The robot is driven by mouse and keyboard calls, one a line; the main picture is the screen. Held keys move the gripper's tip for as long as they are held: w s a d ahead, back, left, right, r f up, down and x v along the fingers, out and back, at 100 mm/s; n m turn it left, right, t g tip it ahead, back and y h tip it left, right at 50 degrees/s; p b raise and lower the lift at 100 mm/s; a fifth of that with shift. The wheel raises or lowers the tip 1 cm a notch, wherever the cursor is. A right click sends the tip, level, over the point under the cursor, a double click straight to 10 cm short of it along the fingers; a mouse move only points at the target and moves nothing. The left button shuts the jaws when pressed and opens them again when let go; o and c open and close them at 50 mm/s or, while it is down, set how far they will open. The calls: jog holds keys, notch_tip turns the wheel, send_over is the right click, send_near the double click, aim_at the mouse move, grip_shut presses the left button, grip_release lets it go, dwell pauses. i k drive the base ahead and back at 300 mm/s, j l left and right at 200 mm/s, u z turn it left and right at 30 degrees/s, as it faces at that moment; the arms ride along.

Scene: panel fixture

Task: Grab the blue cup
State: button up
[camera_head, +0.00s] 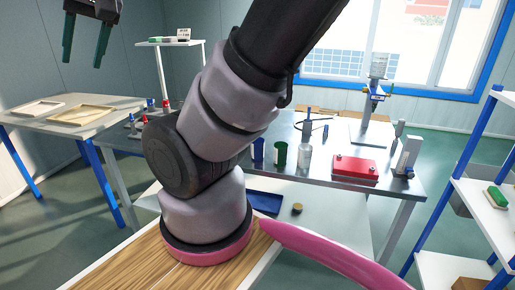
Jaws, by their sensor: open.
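A small blue cup (258,149) stands upright on the grey worktable (325,181), just right of my arm. A green cup (280,153) stands close to its right. My gripper (83,61) is at the top left of the view, raised in the air with its two dark fingers apart and nothing between them. It is far to the left of the blue cup and well above the tabletops. My arm crosses the middle of the view and hides part of the worktable left of the cup.
A clear bottle (304,155) and a red box (355,168) stand right of the cups. A blue tray (264,202) lies on a nearer, lower surface. Wooden trays (80,115) lie on the left table. A shelf with blue posts (450,185) stands at right.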

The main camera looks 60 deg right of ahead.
aim_at(258, 147)
jog(key=i+z, duration=0.2)
jog(key=z, duration=0.2)
jog(key=i+j+z, duration=0.15)
jog(key=z, duration=0.25)
jog(key=i+j+z, duration=0.15)
jog(key=z, duration=0.25)
jog(key=i+j+z, duration=0.1)
jog(key=j+z, duration=0.3)
jog(key=i+z, duration=0.15)
jog(key=z, duration=0.3)
jog(key=i+j+z, duration=0.1)
jog(key=z, duration=0.3)
jog(key=i+j+z, duration=0.1)
jog(key=z, duration=0.35)
jog(key=j+z, duration=0.25)
jog(key=z, duration=0.15)
jog(key=i+j+z, duration=0.1)
jog(key=z, duration=0.35)
jog(key=j+z, duration=0.25)
jog(key=i+j, duration=0.05)
jog(key=j, duration=0.05)
